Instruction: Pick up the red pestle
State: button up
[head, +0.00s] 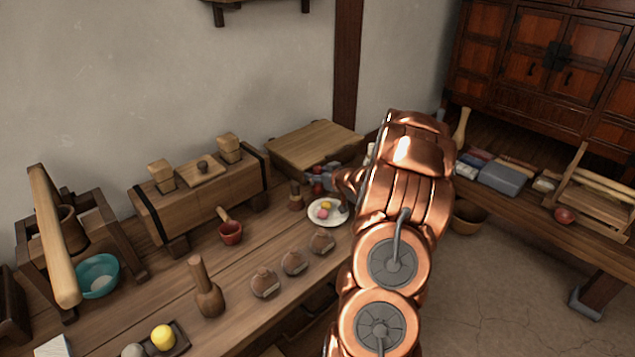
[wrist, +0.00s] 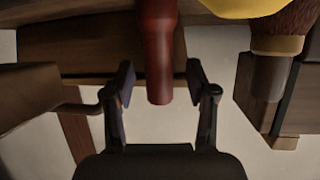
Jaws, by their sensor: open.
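The red pestle (wrist: 158,45) shows at the top centre of the wrist view, its rounded end pointing down the picture. My gripper (wrist: 160,82) is open, with one finger on each side of the pestle's end and visible gaps on both sides. In the head view my gripper (head: 326,179) is over the back of the wooden bench, behind the white plate. A small red part of the pestle (head: 318,188) shows beside it; my arm and gripper hide most of that area.
A white plate (head: 315,219) with coloured balls and a brown brush (head: 296,196) stand close to my gripper. A wooden box (head: 314,146) is behind.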

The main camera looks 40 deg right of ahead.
jog(key=shift+w+d+f, duration=0.1)
jog(key=shift+w, duration=0.15)
jog(key=shift+c, duration=0.4)
grip_shut()
